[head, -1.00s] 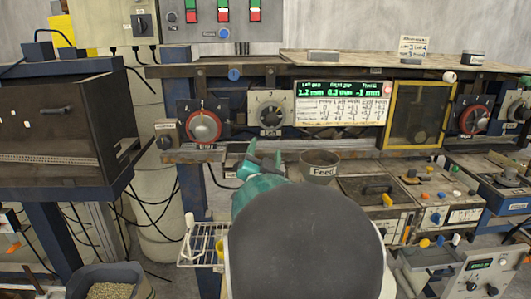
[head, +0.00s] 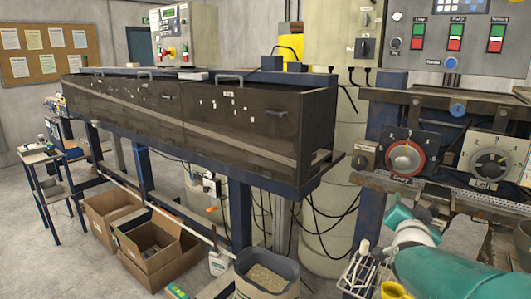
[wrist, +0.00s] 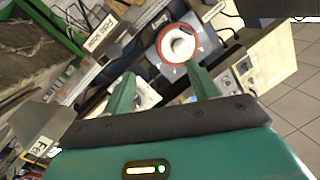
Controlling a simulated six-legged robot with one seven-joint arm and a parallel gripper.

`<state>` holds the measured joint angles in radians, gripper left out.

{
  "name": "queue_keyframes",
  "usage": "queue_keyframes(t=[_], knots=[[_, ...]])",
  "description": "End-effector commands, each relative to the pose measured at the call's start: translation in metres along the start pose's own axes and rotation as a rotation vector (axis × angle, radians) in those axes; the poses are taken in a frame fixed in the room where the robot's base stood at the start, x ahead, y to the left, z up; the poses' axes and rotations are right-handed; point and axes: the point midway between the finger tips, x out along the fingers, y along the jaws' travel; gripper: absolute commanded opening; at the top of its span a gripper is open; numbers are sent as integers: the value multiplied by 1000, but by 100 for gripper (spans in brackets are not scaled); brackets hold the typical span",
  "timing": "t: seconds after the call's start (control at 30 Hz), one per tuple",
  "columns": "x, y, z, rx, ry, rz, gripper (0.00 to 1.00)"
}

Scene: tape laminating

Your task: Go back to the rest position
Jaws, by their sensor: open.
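My gripper (head: 408,208) is at the lower right of the head view, with its teal fingers apart and nothing seen between them. It is in front of the machine panel, below a red-ringed dial (head: 405,157). In the wrist view my gripper (wrist: 162,82) also shows two spread fingers, with a red-ringed dial (wrist: 178,43) in the background beyond them. The teal wrist of my arm fills the lower right corner of the head view.
A long dark enclosed unit (head: 200,120) on blue legs runs across the left. Cardboard boxes (head: 150,245) and a bin of pellets (head: 265,278) stand below it. A white wire rack (head: 362,270) is close beside my arm. Open floor (head: 60,265) shows at the lower left.

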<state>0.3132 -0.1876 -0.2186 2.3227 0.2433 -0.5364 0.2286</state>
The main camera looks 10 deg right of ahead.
Motion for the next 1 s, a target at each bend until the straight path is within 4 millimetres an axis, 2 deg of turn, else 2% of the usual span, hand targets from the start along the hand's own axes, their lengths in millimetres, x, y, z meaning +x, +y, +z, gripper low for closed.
queue_keyframes(t=[0.03,0.1,0.17,0.3,0.47,0.5,0.6,0.7,0.8,1.0], knots=[[-15,-22,14,-23,-87,-40,59],[-38,-45,38,-70,-217,-86,59],[-60,-63,58,-120,-325,-125,59],[-122,-90,98,-258,-562,-209,59],[-202,-98,133,-456,-809,-287,59],[-222,-96,140,-509,-866,-302,59],[-266,-85,152,-633,-987,-326,59],[-296,-74,156,-725,-1069,-335,59],[-310,-66,158,-774,-1112,-335,59],[-314,-64,159,-786,-1126,-333,59]])
